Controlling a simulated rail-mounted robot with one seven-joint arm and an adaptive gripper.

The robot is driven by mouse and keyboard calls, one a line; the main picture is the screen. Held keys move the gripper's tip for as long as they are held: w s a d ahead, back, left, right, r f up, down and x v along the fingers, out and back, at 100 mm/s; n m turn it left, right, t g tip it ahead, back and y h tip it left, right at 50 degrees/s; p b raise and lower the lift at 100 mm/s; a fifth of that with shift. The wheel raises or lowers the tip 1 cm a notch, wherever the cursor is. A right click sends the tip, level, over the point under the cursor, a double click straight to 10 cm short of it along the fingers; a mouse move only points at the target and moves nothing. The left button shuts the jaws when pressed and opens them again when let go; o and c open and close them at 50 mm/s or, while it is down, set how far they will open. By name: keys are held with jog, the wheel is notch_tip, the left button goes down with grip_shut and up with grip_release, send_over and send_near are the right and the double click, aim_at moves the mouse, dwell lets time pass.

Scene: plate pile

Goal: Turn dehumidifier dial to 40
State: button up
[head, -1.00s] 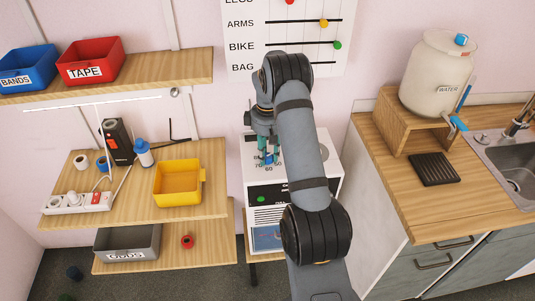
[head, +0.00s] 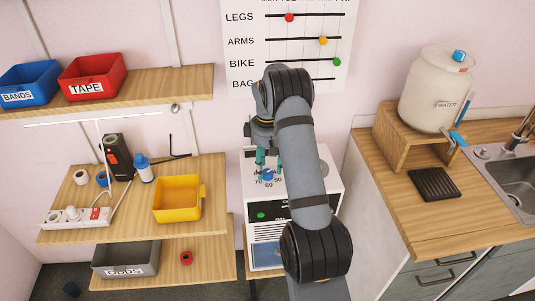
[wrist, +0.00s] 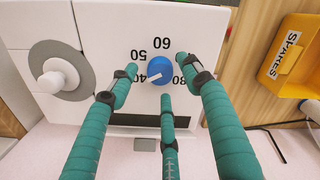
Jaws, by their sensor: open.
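The 50 and 60 are readable, while the label at right is partly covered by a finger. The dial also shows in the head view (head: 267,174). My gripper (head: 264,159), with teal fingers, is open, its fingertips spread around the dial in the wrist view. Gaps show between the fingers and the dial; depth is unclear.
A yellow bin (head: 177,200) stands on the wooden shelf left of the dehumidifier. The counter with the water container (head: 438,85) is to the right. My arm hides part of the dehumidifier.

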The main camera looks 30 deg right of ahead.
aim_at(268, 172)
notch_tip(268, 172, up, 10)
jog(key=shift+r, duration=0.15)
dwell(0.6)
notch_tip(268, 172, down, 12)
jog(key=shift+f, duration=0.1)
dwell(0.3)
